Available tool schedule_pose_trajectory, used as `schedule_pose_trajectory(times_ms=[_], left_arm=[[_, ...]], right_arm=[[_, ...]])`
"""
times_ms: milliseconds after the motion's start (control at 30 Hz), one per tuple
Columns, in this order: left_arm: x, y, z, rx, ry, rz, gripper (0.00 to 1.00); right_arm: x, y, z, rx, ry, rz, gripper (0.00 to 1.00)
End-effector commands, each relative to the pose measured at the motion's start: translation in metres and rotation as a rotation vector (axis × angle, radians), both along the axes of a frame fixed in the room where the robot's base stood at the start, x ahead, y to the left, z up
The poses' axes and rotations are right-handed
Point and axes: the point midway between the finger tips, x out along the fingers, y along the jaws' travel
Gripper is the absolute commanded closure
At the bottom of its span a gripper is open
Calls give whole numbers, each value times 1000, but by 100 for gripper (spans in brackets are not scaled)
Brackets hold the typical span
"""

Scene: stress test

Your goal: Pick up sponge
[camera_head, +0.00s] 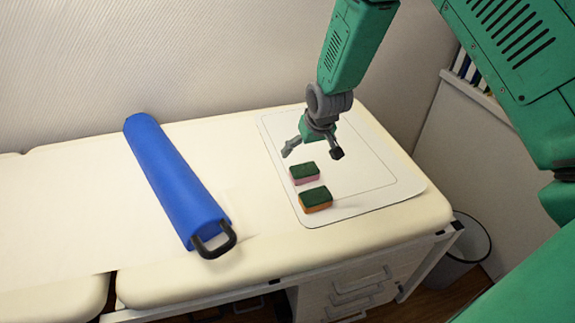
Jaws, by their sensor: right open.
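Two sponges lie side by side on a white mat (373,203) on a cream padded table. The farther sponge (304,173) has a dark green top and pink sides. The nearer sponge (315,200) has a dark green top and orange sides. My right gripper (313,153) is open and empty, with its fingers spread apart. It hangs over the mat, just beyond the pink sponge in the picture. No contact with a sponge shows. My left gripper is not in view.
A long blue bolster (172,178) with a black handle lies left of the mat on the cream table (70,210). A wall stands behind. Drawers (360,287) are under the table, and a bin (466,240) stands right of it.

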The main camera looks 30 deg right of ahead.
Motion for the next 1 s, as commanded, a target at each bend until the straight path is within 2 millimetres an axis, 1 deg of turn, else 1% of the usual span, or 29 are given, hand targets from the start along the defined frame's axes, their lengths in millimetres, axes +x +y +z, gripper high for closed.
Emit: schedule_pose_trajectory(times_ms=[33, 100, 300, 400, 567, 667, 767, 833, 1000], left_arm=[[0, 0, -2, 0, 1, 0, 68], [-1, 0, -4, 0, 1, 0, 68], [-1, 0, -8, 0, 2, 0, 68], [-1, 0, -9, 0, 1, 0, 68], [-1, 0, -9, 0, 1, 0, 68], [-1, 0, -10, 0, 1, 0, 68], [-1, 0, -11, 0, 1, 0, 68], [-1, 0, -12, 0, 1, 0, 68], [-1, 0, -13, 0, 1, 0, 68]], right_arm=[[2, -2, -10, 1, 5, -1, 3], [6, -3, -25, 1, 6, -1, 3], [22, -6, -61, 1, 5, -1, 3], [26, -6, -72, 2, 4, -1, 3], [28, -7, -80, 2, 4, 0, 3], [29, -9, -92, 1, 6, 0, 3], [31, -12, -109, 1, 7, 0, 3], [35, -13, -118, 1, 5, 1, 3], [40, -14, -128, 1, 3, 0, 3]])
